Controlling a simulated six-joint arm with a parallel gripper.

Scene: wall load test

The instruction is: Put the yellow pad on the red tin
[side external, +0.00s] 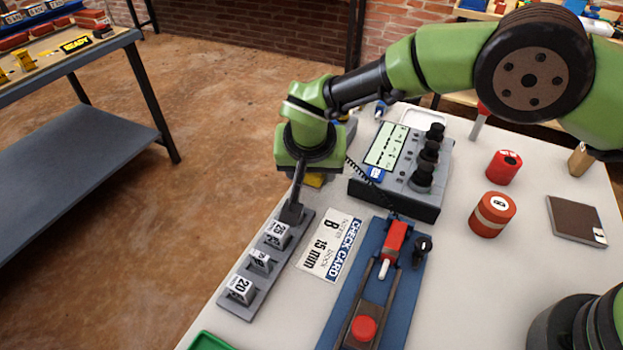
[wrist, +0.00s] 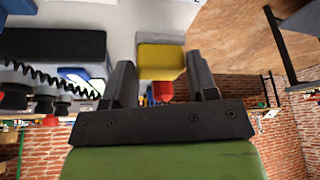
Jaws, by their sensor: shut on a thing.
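My gripper (side external: 302,190) points down at the left edge of the white table, beyond the grey strip of numbered blocks. It is shut on the yellow pad (wrist: 160,62), which sits between the two dark fingers in the wrist view. In the side view only a bit of the yellow pad (side external: 314,180) shows behind a finger. A red tin with a pale band and a round label (side external: 492,214) stands upright on the right of the table, well apart from my gripper. A second red cylinder (side external: 504,167) with a dark mark on top stands behind it.
A grey control box with black knobs (side external: 420,185) stands between my gripper and the red tin. A blue fixture with a red clamp (side external: 375,290), a check card (side external: 330,245) and numbered blocks (side external: 260,261) lie in front. A brown plate (side external: 576,220) lies at right.

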